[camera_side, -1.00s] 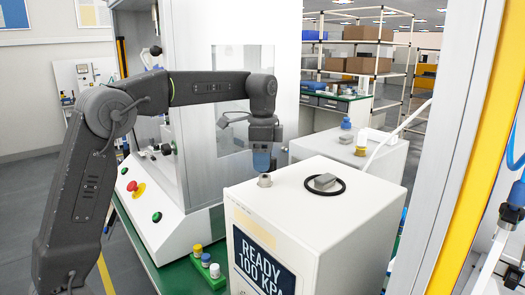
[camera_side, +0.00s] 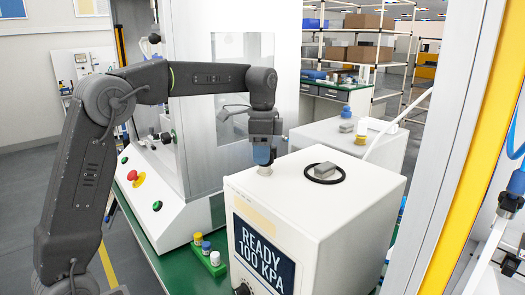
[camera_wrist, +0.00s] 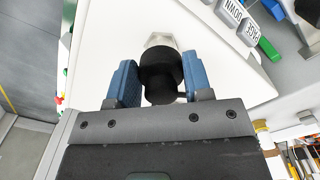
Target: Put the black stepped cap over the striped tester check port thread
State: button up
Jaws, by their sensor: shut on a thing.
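The black stepped cap (camera_wrist: 161,78) is between the two blue fingers of my gripper (camera_wrist: 160,85) in the wrist view. In the side view my gripper (camera_side: 263,156) points down just above the metal check port (camera_side: 265,171) on top of the white tester (camera_side: 290,195). The cap is not clear to see there. In the wrist view the port's light hex part (camera_wrist: 160,40) shows beyond the cap, and the cap hides the rest. I cannot tell whether cap and port touch. Stripes on the thread are not visible.
Small blue, yellow and white-capped parts (camera_side: 207,247) stand on the green bench at the tester's left. A white press housing (camera_side: 200,100) rises behind my arm.

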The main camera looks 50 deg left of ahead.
jog(key=shift+f, duration=1.2)
dwell(0.3)
jog(key=o, duration=1)
jog(key=shift+c, duration=0.2)
notch_tip(320, 180, up, 13)
jog(key=shift+f, duration=0.1)
jog(key=shift+r, duration=0.5)
